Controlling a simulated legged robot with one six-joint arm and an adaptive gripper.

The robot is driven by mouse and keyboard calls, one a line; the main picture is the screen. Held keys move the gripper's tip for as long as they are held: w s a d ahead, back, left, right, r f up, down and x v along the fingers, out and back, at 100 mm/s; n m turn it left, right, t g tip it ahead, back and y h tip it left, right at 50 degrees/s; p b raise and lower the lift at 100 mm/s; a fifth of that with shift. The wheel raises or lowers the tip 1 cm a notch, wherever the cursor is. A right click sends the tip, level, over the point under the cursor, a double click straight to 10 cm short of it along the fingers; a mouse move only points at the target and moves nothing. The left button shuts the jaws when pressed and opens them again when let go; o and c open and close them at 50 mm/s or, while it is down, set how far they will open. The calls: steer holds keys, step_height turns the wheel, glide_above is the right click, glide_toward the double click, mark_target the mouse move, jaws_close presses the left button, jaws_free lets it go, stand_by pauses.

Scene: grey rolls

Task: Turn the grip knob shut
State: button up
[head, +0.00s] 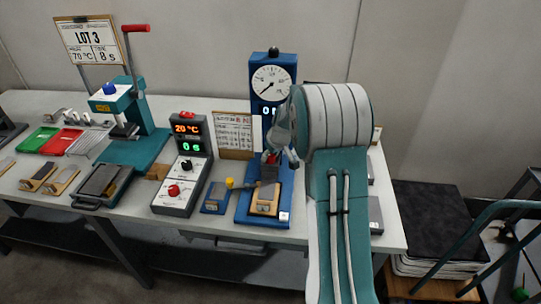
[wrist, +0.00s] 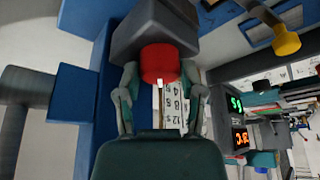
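The red grip knob (wrist: 161,64) sits under a dark grey block on the blue test stand (head: 270,76). In the wrist view my gripper (wrist: 160,72) has one finger on each side of the knob. The fingertips bend inward and appear to press on its sides. In the head view the knob (head: 270,158) is a small red patch, and my gripper (head: 279,155) and arm partly cover it. A white scale with printed numbers (wrist: 172,104) shows between the fingers, below the knob.
A round dial (head: 273,81) tops the stand. A yellow-knobbed lever (head: 230,183) sticks out left of its base. A control box with lit digits (head: 186,150) stands to the left, and a teal press (head: 125,105) farther left. The notice sheet (head: 236,133) stands close beside the stand.

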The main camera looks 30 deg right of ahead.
steer(key=shift+f+m, duration=0.1)
steer(key=shift+m, duration=0.3)
steer(key=shift+c, duration=0.2)
steer(key=m+h, duration=0.1)
steer(key=m, duration=0.2)
steer(key=shift+a, duration=0.1)
steer(key=m+g+h, duration=0.1)
steer(key=m+h, duration=0.1)
steer(key=m, duration=0.3)
steer(key=m+g+h, duration=0.1)
steer(key=m, duration=0.3)
steer(key=shift+a+f, duration=0.1)
steer(key=m+g, duration=0.1)
steer(key=m, duration=0.1)
steer(key=m+h, duration=0.1)
steer(key=m, duration=0.2)
steer(key=shift+w+g, duration=0.1)
steer(key=shift+g, duration=0.3)
steer(key=o, duration=1.2)
steer(key=shift+c, duration=0.2)
